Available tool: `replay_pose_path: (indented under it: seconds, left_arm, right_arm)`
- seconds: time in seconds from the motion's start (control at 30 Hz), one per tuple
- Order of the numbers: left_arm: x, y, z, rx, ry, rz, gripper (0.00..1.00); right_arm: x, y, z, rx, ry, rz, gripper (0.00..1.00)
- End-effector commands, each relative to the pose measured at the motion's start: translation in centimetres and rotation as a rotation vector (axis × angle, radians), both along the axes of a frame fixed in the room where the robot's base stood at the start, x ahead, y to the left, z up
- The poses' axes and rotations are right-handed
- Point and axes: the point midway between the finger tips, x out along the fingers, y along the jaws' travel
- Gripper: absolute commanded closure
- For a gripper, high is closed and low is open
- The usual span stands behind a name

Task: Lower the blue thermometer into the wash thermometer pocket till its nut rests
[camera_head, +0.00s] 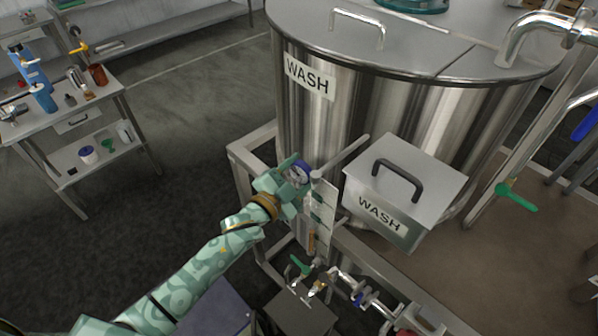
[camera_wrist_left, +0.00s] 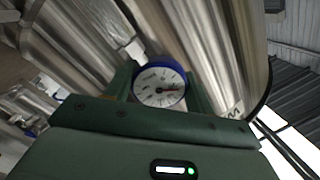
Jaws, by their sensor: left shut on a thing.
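The blue thermometer (camera_head: 300,171) has a round white dial with a blue rim. My left gripper (camera_head: 293,174) is shut on it, close to the front wall of the WASH tank (camera_head: 335,110). In the left wrist view the dial (camera_wrist_left: 160,88) faces the camera between the two green fingers (camera_wrist_left: 162,92). The thermometer's stem and nut are hidden behind the gripper. I cannot make out the thermometer pocket, nor whether the stem is in it. My right gripper is not in view.
A lidded box marked WASH (camera_head: 400,185) stands right of my left gripper. A grey lever or bar (camera_head: 345,155) slants up beside the gripper. Pipes and valves (camera_head: 350,288) lie below. A work table (camera_head: 65,120) with bottles stands at the left, with open floor between.

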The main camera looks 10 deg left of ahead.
Motion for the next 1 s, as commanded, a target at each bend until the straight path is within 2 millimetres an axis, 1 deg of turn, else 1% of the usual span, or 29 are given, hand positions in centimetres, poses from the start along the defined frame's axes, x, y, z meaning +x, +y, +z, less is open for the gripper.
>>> replay_pose_path:
  seconds: [0.17, 0.2, 0.23, 0.27, 0.53, 0.67, 0.77, 1.0]
  left_arm:
    - [0.0, 0.0, 0.0, 0.0, -0.001, -0.001, 0.7]
    - [0.0, 0.0, 0.0, 0.0, -0.001, -0.001, 0.35]
    - [0.0, 0.0, 0.1, 0.0, -0.001, -0.001, 0.26]
    - [0.0, 0.0, 0.1, 0.0, -0.001, -0.001, 0.2]
    - [-0.1, 0.0, 0.0, 0.0, 0.0, 0.0, 0.2]
    - [-1.0, 0.5, -0.1, 0.001, 0.002, 0.001, 0.2]
    - [-2.7, 1.2, -0.1, 0.001, 0.003, 0.0, 0.2]
    - [-8.7, 3.9, -0.3, 0.001, 0.003, -0.001, 0.2]
  right_arm:
    - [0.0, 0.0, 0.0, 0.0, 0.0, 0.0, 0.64]
    - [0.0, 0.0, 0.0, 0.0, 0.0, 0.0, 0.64]
    - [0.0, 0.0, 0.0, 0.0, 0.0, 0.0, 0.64]
    - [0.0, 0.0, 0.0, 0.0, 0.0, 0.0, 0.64]
    - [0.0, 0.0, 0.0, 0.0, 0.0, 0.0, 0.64]
    - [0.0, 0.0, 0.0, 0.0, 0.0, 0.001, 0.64]
    - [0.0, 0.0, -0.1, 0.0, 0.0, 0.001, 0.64]
    - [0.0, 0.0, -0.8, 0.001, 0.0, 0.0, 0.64]
